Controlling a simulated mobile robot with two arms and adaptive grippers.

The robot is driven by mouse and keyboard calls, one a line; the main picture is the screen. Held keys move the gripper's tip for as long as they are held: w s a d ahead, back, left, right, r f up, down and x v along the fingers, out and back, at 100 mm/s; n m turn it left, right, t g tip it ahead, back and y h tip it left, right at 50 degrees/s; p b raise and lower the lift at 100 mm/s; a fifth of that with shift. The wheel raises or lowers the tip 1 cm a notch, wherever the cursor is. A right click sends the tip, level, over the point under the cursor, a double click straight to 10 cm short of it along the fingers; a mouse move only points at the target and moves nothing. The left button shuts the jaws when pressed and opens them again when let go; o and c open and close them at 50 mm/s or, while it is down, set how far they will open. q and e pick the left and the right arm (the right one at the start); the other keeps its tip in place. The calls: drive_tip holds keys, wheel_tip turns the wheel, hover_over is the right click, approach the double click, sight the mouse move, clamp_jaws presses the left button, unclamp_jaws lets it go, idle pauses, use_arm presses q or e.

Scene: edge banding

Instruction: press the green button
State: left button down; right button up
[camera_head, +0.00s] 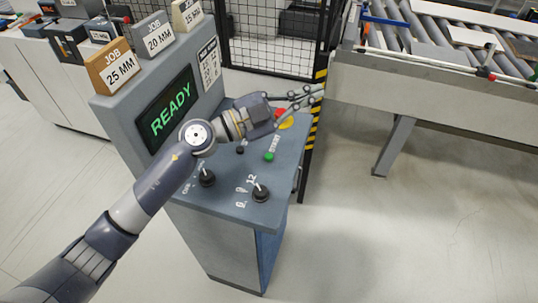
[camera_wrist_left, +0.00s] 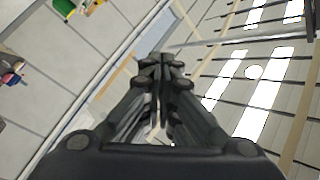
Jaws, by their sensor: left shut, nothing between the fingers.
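The green button (camera_head: 269,156) sits on the sloped panel of the grey control console (camera_head: 180,215), beside the word START. My left gripper (camera_head: 318,92) is in the air past the button's upper right, near the red and yellow emergency stop (camera_head: 284,119), and apart from the green button. Its fingers are shut and empty. In the left wrist view the closed fingers (camera_wrist_left: 163,62) fill the middle, and the button does not show. My right gripper is not in view.
The console also has black knobs (camera_head: 261,192), a READY screen (camera_head: 168,109) and job blocks (camera_head: 112,66) on top. A black mesh fence (camera_head: 270,40) with a yellow-black post stands behind. A roller conveyor (camera_head: 430,70) is at the right. The floor in front is clear.

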use_arm(q)
drive_tip(key=w+a+f+g+y, duration=0.2)
drive_tip(key=a+f+y, duration=0.2)
drive_tip(key=f, duration=0.2)
drive_tip(key=w+a+f+m+g+y, duration=0.1)
drive_tip(key=w+a+f+g+y, duration=0.1)
drive_tip(key=a+f+y, duration=0.2)
wheel_tip(320, 180, down, 2)
drive_tip(key=shift+w+f+g+y, duration=0.1)
drive_tip(key=shift+w+g+y, duration=0.25)
drive_tip(key=shift+y, duration=0.45)
drive_tip(key=b, duration=0.5)
hover_over(269, 158)
wheel_tip(269, 158, down, 6)
drive_tip(key=shift+f, duration=0.25)
drive_tip(key=shift+f+b, duration=0.65)
drive_tip(key=shift+f, duration=0.55)
